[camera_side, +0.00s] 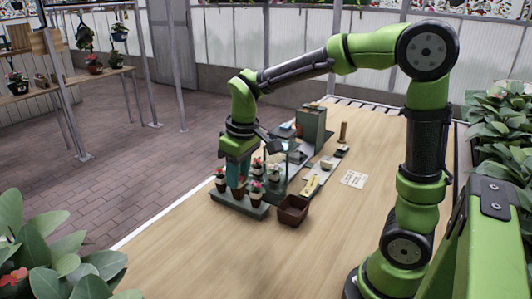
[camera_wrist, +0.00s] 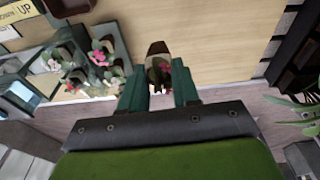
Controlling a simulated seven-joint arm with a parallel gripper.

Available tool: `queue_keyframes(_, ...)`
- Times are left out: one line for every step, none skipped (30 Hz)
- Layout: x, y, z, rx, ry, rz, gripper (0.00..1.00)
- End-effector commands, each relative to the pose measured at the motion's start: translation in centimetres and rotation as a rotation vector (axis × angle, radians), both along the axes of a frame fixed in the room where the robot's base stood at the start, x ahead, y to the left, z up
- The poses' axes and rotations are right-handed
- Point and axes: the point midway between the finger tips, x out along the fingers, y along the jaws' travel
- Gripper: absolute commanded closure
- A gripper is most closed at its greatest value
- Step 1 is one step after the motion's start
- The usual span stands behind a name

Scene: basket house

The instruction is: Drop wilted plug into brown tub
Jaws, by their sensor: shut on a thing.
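My gripper (camera_side: 238,172) points down above the grey plug tray (camera_side: 252,211). In the wrist view its green fingers (camera_wrist: 159,78) are shut on a plug (camera_wrist: 157,48) with a brown pot, some leaves and a pink flower. The fingers hide part of the plug, and I cannot tell clearly whether it is wilted. In the side view a reddish-brown pot (camera_side: 239,191) shows just below the fingertips. The brown tub (camera_side: 293,210) stands on the table right of the tray; its dark corner also shows at the top of the wrist view (camera_wrist: 68,6).
Other potted plugs (camera_side: 256,189) with pink and white flowers stand close around the gripper. A clear-sided case (camera_side: 276,165) and a grey-green box (camera_side: 311,126) stand behind the tray. A paper card (camera_side: 353,179) lies on the table. The front of the table is clear.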

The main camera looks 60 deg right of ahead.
Motion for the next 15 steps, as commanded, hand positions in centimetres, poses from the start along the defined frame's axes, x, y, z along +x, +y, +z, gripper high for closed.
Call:
queue_keyframes(-0.2, -0.06, -0.41, 0.0, 0.0, -0.018, 0.98)
queue_keyframes(-0.19, -0.09, -0.52, 0.001, 0.0, -0.03, 0.98)
queue_keyframes(-0.01, -0.12, -0.43, 0.0, 0.0, -0.04, 0.98)
queue_keyframes(0.03, -0.13, -0.41, 0.0, 0.0, -0.046, 0.98)
queue_keyframes(0.05, -0.14, -0.4, 0.0, 0.0, -0.049, 0.98)
queue_keyframes(0.04, -0.15, -0.4, 0.001, 0.0, -0.05, 0.98)
queue_keyframes(0.04, -0.15, -0.4, 0.001, 0.0, -0.05, 0.98)
queue_keyframes(0.04, -0.15, -0.4, 0.001, 0.0, -0.05, 0.98)
queue_keyframes(0.05, -0.15, -0.4, 0.001, 0.0, -0.05, 0.98)
queue_keyframes(0.05, -0.15, -0.4, 0.001, 0.0, -0.05, 0.98)
queue_keyframes(0.05, -0.16, -0.4, 0.0, 0.0, -0.049, 0.98)
queue_keyframes(0.06, -0.16, -0.4, 0.0, 0.0, -0.049, 0.98)
queue_keyframes(0.06, -0.16, -0.4, 0.0, 0.0, -0.049, 0.98)
queue_keyframes(0.06, -0.16, -0.4, 0.0, 0.0, -0.049, 0.98)
queue_keyframes(0.06, -0.16, -0.4, 0.0, 0.0, -0.049, 0.98)
